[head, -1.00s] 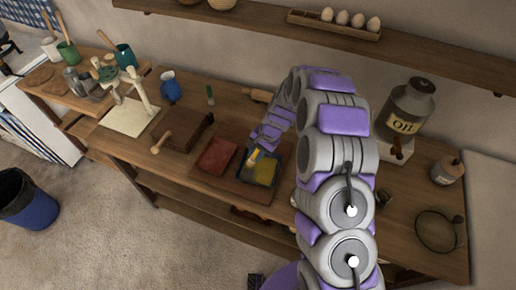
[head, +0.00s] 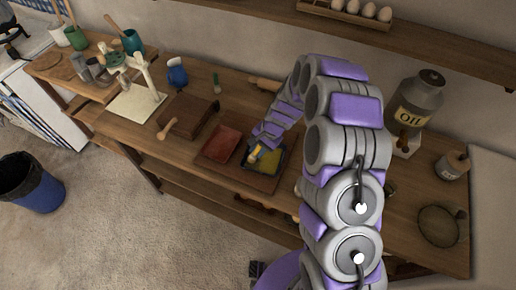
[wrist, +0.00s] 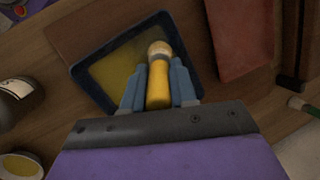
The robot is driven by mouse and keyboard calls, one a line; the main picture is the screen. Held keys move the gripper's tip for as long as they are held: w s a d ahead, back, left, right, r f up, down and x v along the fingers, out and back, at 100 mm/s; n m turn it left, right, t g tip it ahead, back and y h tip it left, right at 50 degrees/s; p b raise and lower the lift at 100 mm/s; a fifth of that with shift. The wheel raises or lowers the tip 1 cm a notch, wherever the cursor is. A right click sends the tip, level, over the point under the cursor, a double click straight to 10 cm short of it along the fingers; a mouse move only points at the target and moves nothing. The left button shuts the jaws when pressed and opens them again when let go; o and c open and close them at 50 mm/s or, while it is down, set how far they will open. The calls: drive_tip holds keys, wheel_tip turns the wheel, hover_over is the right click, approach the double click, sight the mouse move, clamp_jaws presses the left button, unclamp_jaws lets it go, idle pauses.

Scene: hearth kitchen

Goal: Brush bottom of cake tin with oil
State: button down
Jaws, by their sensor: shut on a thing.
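My gripper (wrist: 159,88) is shut on a brush (wrist: 158,92) with a yellow handle and a pale ferrule. The brush also shows in the head view (head: 254,154). Its head end is over the square dark-blue cake tin (wrist: 88,72), whose bottom shows a yellow oily layer (wrist: 112,68). Whether the bristles touch the bottom cannot be told. In the head view the cake tin (head: 281,162) lies on a brown board, partly hidden by my arm. A large grey can labelled Oil (head: 415,98) stands at the back right.
A red tray (head: 220,144) lies left of the tin. In the wrist view a dark bottle (wrist: 16,98) and a small bowl of yellow liquid (wrist: 20,166) are at left. A wooden box (head: 188,115) and a blue jug (head: 177,74) stand further left on the bench.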

drive_tip(key=shift+w+d+p, duration=0.2)
drive_tip(key=shift+w+d, duration=0.15)
drive_tip(key=shift+w, duration=0.75)
drive_tip(key=shift+w+d+p, duration=0.25)
drive_tip(key=shift+w+d, duration=0.05)
drive_tip(key=shift+w, duration=0.75)
drive_tip(key=shift+w+d+p, duration=0.2)
drive_tip(key=shift+w+d, duration=0.15)
drive_tip(key=shift+w, duration=0.75)
drive_tip(key=shift+s+a, duration=0.35)
drive_tip(key=shift+s, duration=0.8)
drive_tip(key=shift+s+a, duration=0.35)
drive_tip(key=shift+s, duration=0.8)
drive_tip(key=shift+s+a, duration=0.35)
drive_tip(key=shift+s, duration=0.8)
drive_tip(key=shift+r+p, duration=1.25)
drive_tip(key=shift+r, duration=1.75)
